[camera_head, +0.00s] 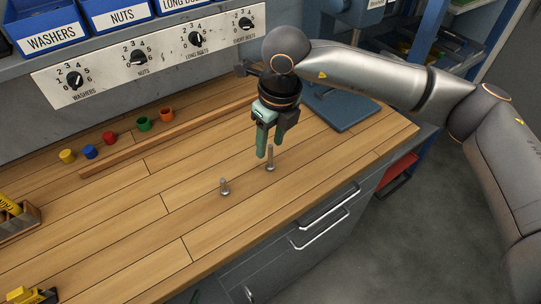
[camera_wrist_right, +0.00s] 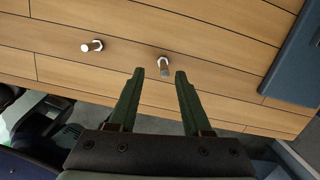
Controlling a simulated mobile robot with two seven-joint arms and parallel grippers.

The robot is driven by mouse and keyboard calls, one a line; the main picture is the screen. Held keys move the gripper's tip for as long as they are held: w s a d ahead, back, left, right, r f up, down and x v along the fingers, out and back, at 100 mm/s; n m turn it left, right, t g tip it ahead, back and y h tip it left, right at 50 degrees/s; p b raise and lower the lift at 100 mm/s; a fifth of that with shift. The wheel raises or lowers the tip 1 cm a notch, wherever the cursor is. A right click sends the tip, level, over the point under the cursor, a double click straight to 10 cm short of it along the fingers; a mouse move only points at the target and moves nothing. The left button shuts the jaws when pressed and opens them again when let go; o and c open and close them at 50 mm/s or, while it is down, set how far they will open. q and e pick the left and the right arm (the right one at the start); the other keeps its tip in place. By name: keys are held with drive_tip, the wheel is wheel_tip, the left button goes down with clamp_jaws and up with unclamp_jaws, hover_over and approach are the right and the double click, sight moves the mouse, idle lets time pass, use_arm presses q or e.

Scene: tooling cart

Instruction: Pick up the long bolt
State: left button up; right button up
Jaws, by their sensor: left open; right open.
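The long bolt (camera_head: 270,159) stands upright on its head on the wooden worktop. A shorter bolt (camera_head: 224,187) stands to its left and nearer. My right gripper (camera_head: 270,148) is open and empty, pointing down just above and behind the long bolt. In the right wrist view the long bolt (camera_wrist_right: 163,66) shows end-on, near the gap between the open fingertips (camera_wrist_right: 160,72). The short bolt (camera_wrist_right: 92,46) is further left there, outside the fingers. I cannot tell how far the fingertips are above the long bolt. My left gripper is not in view.
A wooden strip (camera_head: 170,138) runs along the worktop behind the bolts, with several coloured cups (camera_head: 109,138) behind it. A blue base plate (camera_head: 342,108) lies to the right. A wooden holder (camera_head: 20,222) is at the left edge. The worktop around the bolts is clear.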

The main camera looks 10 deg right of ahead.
sight(269, 159)
drive_tip(key=f, duration=0.3)
drive_tip(key=w+f+p, duration=0.1)
drive_tip(key=f, duration=0.2)
drive_tip(key=shift+w+f, duration=0.15)
clamp_jaws()
idle(0.4)
